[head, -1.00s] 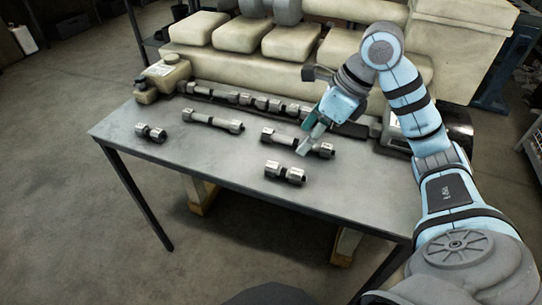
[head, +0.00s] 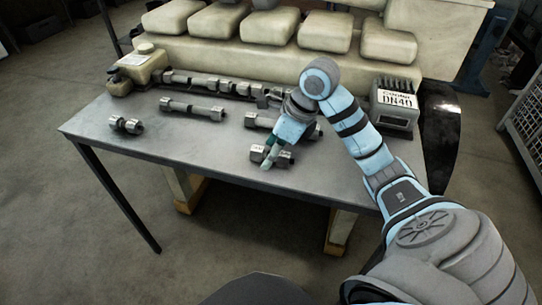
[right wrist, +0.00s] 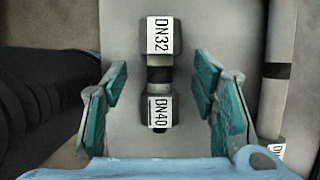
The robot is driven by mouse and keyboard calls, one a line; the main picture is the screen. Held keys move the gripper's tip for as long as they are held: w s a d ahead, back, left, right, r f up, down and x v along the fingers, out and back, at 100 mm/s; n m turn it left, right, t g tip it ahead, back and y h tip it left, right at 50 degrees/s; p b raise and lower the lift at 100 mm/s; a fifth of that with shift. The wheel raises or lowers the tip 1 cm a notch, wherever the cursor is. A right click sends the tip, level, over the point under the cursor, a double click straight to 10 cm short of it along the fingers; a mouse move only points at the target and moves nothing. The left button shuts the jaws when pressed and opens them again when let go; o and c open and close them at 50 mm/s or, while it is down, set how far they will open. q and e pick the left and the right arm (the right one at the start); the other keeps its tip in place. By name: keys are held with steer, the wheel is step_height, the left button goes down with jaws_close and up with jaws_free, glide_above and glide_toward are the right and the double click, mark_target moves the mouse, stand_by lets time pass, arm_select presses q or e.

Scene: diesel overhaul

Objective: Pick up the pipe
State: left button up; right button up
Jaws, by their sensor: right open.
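A short metal pipe (head: 286,158) with thick ends and a dark middle band lies near the table's front edge, partly hidden by my right gripper (head: 268,160). In the right wrist view, this pipe (right wrist: 160,75) carries a DN32 label on its far end and a DN40 label on its near end. My right gripper (right wrist: 160,85) is open, with one green-padded finger on each side of the pipe and a gap to both. Longer pipes lie behind it (head: 258,122) and to the left (head: 193,110). Another short pipe (head: 126,125) lies at far left. My left gripper is out of view.
The grey table (head: 190,145) has bare room between the pipes. A row of joined fittings (head: 215,84) lies along the back, before a cream engine block (head: 230,60).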

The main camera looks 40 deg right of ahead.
jaws_close()
steer(key=shift+r, duration=0.1)
